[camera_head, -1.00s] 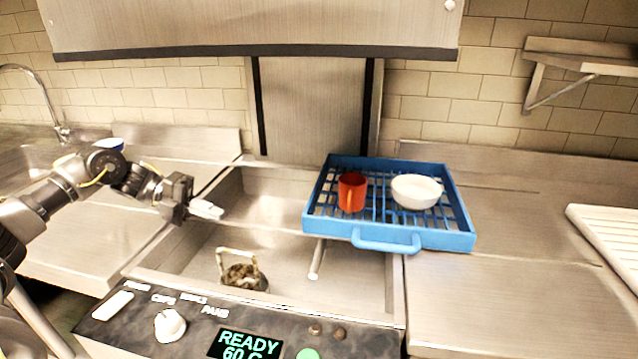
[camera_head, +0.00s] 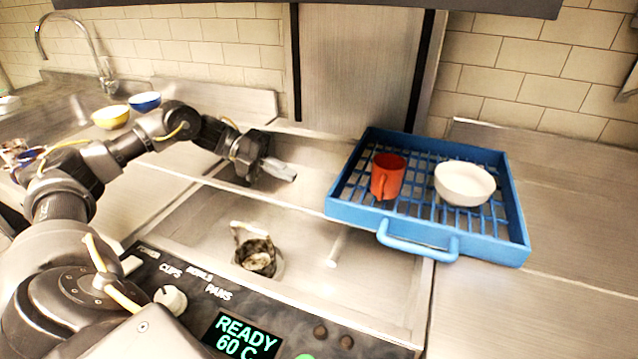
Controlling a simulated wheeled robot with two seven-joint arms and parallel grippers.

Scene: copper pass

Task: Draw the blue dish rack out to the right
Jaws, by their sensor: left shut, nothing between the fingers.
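The blue dish rack (camera_head: 350,211) sits level, partly over the open steel basin and partly over the counter to its right. Its blue handle (camera_head: 418,245) faces the front. A red mug (camera_head: 387,177) and a white bowl (camera_head: 465,183) stand inside it. My left gripper (camera_head: 283,170) is shut and empty. It hangs over the basin, left of the rack and apart from it. My right gripper is not in view.
A control panel (camera_head: 190,292) with a lit display lies in front of the basin (camera_head: 300,230). A strainer (camera_head: 256,252) is in the basin. A raised hood door (camera_head: 360,70) stands behind. Yellow (camera_head: 111,117) and blue bowls (camera_head: 145,101) sit at the far left. The right counter (camera_head: 530,310) is clear.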

